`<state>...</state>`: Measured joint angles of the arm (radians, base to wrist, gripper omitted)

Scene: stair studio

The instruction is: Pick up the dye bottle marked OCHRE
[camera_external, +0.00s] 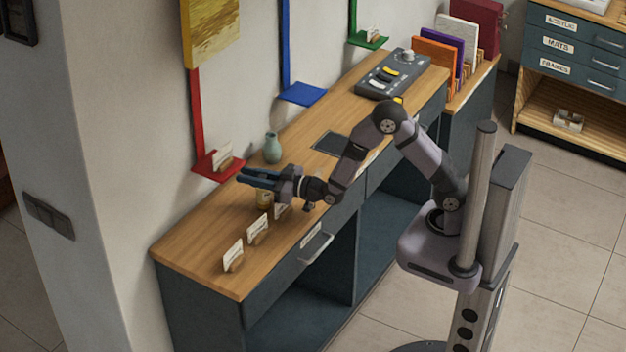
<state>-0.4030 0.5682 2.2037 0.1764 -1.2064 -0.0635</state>
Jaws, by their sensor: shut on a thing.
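My gripper (246,177) reaches left over the near part of the wooden counter (190,243), its dark blue fingers roughly level. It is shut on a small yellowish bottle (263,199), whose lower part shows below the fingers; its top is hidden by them. I cannot read any marking on the bottle. I cannot tell whether its base touches the counter.
White cards in wooden holders (234,256) line the counter's front edge near the gripper. A green-blue vase (272,149) stands behind it. Red (205,168), blue (302,95) and green (380,43) ledges are on the wall. A grey control panel (378,84) lies farther along.

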